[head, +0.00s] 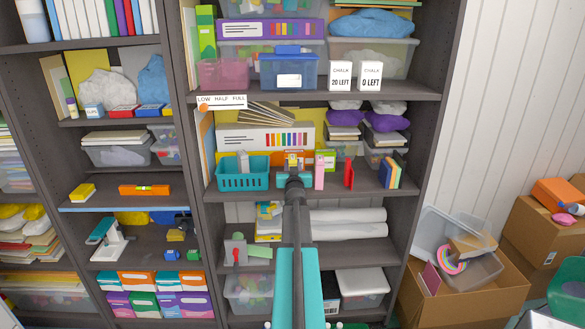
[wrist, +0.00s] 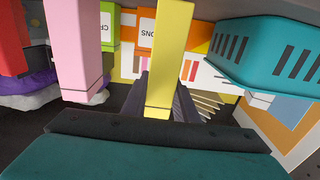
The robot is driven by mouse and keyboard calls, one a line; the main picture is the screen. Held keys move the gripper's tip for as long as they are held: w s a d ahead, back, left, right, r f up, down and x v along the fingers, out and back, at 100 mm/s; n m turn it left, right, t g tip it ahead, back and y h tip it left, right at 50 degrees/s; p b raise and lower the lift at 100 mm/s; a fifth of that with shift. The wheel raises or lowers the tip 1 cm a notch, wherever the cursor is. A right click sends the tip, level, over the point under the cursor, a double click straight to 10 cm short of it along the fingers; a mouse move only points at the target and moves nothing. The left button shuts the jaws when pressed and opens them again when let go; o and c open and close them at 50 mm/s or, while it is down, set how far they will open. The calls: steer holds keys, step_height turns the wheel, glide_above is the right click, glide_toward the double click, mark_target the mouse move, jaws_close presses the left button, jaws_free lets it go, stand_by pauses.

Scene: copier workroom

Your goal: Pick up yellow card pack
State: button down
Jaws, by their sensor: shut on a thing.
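The yellow card pack (wrist: 172,55) is a narrow upright block in the middle of the wrist view. It also shows in the head view (head: 291,159), small and partly covered by my arm. My gripper (wrist: 162,100) has its dark fingers on both sides of the pack and is shut on it. In the head view my gripper (head: 293,172) is at the middle shelf. Whether the pack touches the shelf is hidden.
A teal basket (head: 243,180) stands left of my gripper. A pink box (head: 319,173) stands close on the right, with a red item (head: 349,174) beyond it. A green box (head: 326,159) is behind. The shelf above (head: 310,93) limits height.

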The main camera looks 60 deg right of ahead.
mark_target(293, 161)
step_height(293, 161, up, 3)
steer(key=shift+f+p, duration=0.1)
steer(key=shift+p, duration=0.65)
steer(key=shift+s+a, duration=0.2)
steer(key=s+a+r+p, duration=0.1)
steer(key=s+a+p, duration=0.3)
steer(key=s+a, duration=0.5)
steer(key=s, duration=0.3)
steer(key=shift+a+r, duration=0.25)
